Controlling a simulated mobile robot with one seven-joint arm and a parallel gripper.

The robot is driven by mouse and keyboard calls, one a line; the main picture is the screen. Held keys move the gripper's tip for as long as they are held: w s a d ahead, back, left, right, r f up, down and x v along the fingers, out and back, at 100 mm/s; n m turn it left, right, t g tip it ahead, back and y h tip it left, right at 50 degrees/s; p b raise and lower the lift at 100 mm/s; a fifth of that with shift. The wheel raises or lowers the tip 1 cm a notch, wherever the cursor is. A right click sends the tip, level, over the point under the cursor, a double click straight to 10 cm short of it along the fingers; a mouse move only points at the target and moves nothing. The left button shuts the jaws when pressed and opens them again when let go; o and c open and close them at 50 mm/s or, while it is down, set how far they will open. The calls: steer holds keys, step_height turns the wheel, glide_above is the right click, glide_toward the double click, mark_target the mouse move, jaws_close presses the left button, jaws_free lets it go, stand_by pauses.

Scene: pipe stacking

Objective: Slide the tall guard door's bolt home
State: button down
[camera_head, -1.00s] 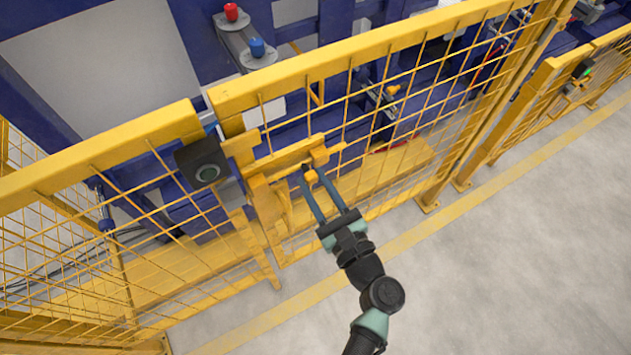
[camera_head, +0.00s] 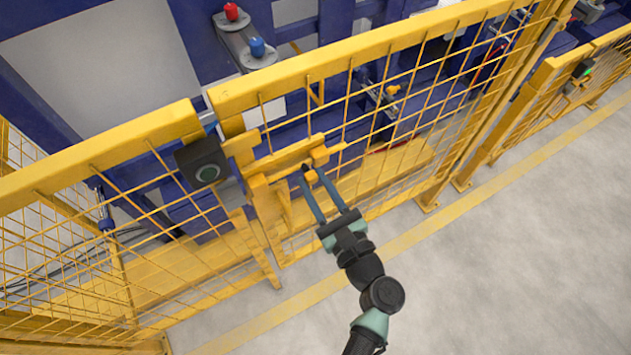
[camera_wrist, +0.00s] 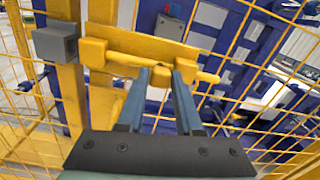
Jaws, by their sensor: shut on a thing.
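The tall guard door (camera_head: 380,48) is a yellow frame with wire mesh. Its bolt is a yellow rod lying across a yellow plate (camera_wrist: 150,45) between guide blocks. In the wrist view the bolt (camera_wrist: 125,61) runs left to right, and its right end sticks out past the right-hand block. My gripper (camera_head: 310,170) reaches the bolt from the front.
A dark lock box (camera_head: 203,162) sits on the fixed yellow panel (camera_head: 100,150) left of the door. A narrow gap separates the two frames. Blue machinery (camera_head: 140,60) stands behind the mesh. The grey floor (camera_head: 500,270) at the right front is clear.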

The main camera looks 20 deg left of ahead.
stand_by(0.4)
steer(key=s+a+p, duration=0.1)
steer(key=s+a, duration=0.2)
steer(key=s, duration=0.1)
steer(key=shift+s+a, duration=0.35)
steer(key=shift+a, duration=0.05)
steer(key=c, duration=0.6)
jaws_free()
steer(key=shift+s, duration=0.15)
steer(key=shift+o, duration=0.2)
steer(key=shift+d, duration=0.1)
